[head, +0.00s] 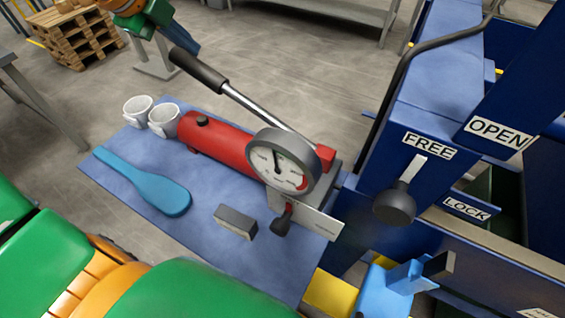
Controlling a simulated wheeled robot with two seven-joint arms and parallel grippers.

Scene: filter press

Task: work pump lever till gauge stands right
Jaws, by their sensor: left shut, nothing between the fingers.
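The pump is red and lies on a blue mat (110,178). Its lever (255,105) is a bright metal bar with a black grip, slanting up to the upper left. The round gauge (283,163) has a white dial, a dark needle and a red band at lower right. The needle is too small to read exactly. The pump's red cylinder (222,143) lies behind and left of the gauge. My left gripper (193,48) is shut and empty, beside the lever's grip end; I cannot tell whether they touch.
Two white mugs (163,118), a blue paddle (145,183) and a dark block (236,221) lie on the mat. The blue press stands right, with FREE, OPEN and LOCK labels and a black knob (395,204). A light-blue part (402,276) shows at bottom right.

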